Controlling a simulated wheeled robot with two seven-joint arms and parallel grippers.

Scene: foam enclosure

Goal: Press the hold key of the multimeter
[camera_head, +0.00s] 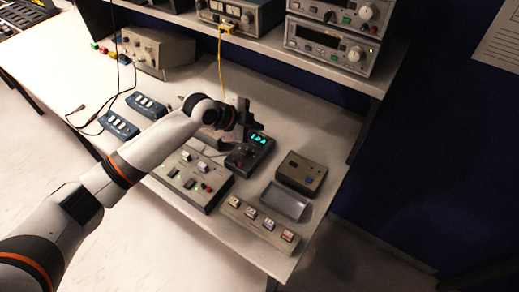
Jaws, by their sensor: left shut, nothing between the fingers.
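The multimeter (262,153) is a dark box with a lit cyan display, lying on the bench right of the middle of the picture. A round dial and a red spot show on its lower left face. My left gripper (241,138) is shut and empty, pointing down over the upper left side of the multimeter, beside the display. I cannot tell whether its tips touch the multimeter. The gripper hides part of the face there, and I cannot make out the hold key. My right gripper is out of view.
A grey panel with switches (191,178) lies left of the multimeter. A brown box (300,173), a grey tray (287,203) and a strip of switches (259,221) lie to the right and front. Blue switch blocks (118,125) lie left. A shelf with instruments (331,47) overhangs the back.

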